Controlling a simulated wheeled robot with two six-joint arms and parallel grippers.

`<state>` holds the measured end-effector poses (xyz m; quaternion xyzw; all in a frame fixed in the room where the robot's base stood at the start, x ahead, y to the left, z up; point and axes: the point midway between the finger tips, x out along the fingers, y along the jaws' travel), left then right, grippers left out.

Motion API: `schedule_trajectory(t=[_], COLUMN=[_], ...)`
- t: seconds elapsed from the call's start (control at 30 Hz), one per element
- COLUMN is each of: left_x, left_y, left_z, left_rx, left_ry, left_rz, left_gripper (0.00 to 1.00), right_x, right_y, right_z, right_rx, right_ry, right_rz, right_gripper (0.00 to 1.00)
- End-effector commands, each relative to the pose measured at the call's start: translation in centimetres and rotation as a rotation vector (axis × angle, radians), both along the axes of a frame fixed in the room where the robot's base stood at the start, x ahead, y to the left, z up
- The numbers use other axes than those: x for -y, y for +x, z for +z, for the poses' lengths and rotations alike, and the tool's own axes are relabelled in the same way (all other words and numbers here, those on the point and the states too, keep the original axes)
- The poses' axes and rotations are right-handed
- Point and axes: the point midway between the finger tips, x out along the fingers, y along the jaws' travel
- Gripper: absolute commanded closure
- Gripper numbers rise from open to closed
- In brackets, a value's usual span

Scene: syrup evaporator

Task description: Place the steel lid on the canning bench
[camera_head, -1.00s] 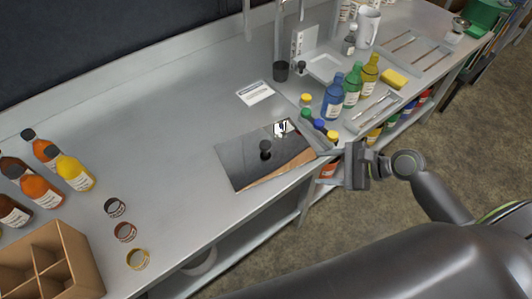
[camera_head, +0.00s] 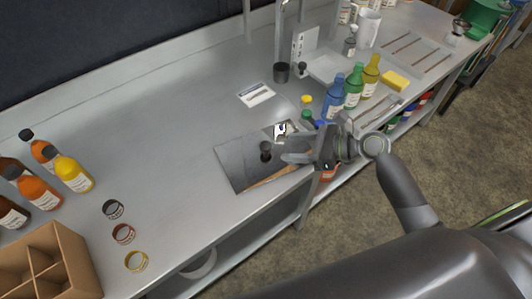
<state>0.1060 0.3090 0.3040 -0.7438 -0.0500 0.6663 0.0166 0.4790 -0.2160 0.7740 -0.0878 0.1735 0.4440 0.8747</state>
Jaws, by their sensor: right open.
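The steel lid (camera_head: 238,163) is a flat, shiny rectangular sheet with a black knob (camera_head: 265,150) near its middle. It lies on the grey metal canning bench (camera_head: 175,145), close to the front edge. My right gripper (camera_head: 284,157) is open and reaches in from the right, over the lid's right part. Its fingers point left toward the knob, and the knob is just beyond the fingertips. Whether the fingers touch the lid or knob I cannot tell. The gripper hides the lid's right end. My left gripper is not in view.
Several bottles, including a blue one (camera_head: 333,98), stand behind my right gripper. A white card (camera_head: 256,94) and a dark cup (camera_head: 281,72) are behind the lid. Several orange and yellow bottles (camera_head: 73,174), three rings and a cardboard box (camera_head: 50,262) are at left.

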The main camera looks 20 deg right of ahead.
Motion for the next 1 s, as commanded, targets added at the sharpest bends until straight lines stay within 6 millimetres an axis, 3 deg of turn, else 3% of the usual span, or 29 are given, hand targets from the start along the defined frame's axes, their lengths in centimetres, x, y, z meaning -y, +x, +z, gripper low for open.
schedule_trajectory(t=[0.13, 0.43, 0.7, 1.0], left_x=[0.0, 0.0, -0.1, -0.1], left_y=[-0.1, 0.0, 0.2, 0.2], left_z=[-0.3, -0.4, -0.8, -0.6], left_rx=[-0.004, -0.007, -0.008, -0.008], left_ry=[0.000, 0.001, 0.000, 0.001], left_rz=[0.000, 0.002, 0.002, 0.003], left_gripper=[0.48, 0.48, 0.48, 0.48], right_x=[-1.7, -3.2, -5.9, -6.4], right_y=[1.2, 2.3, 4.6, 5.0], right_z=[-0.9, -1.7, -3.2, -3.5], right_rx=[0.001, 0.000, 0.000, 0.000], right_ry=[0.005, 0.001, 0.002, -0.001], right_rz=[0.000, 0.001, 0.001, 0.001], right_gripper=[0.47, 0.47, 0.47, 0.47])
